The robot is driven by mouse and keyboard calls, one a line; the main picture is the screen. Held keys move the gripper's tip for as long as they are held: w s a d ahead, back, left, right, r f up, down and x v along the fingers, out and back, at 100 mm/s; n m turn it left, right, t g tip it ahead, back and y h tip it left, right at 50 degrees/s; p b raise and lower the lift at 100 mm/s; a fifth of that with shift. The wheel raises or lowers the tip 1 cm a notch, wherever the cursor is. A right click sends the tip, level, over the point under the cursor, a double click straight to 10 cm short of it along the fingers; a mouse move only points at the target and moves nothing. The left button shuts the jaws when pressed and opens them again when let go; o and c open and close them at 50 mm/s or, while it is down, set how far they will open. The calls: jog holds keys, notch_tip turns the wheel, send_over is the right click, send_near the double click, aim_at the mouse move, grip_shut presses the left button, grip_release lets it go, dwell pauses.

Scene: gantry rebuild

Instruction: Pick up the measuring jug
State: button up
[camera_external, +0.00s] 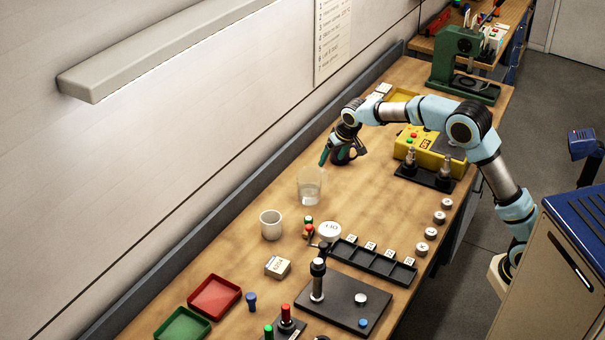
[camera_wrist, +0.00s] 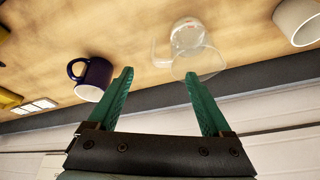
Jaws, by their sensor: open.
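The measuring jug (camera_external: 309,187) is clear and stands upright on the wooden bench, near the bench's middle. In the wrist view the jug (camera_wrist: 188,42) shows past the right fingertip, its handle to the left. My gripper (camera_wrist: 160,73) is open, with nothing between its two green fingers. In the external view one green finger (camera_external: 324,156) shows just behind and above the jug, apart from it as far as I can tell. A dark blue mug (camera_wrist: 92,78) stands left of the fingers in the wrist view; in the external view it is partly hidden behind my gripper.
A white cup (camera_external: 271,225) stands in front of the jug. A yellow box (camera_external: 430,150) and a black stand with two metal posts (camera_external: 425,178) lie to the right. Small coloured parts and a black slotted tray (camera_external: 372,262) are nearer. The wall runs along the left.

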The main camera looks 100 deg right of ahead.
aim_at(325, 171)
jog(key=shift+p+x, duration=1.65)
jog(key=shift+x, duration=2.75)
jog(key=shift+w, duration=0.1)
grip_shut()
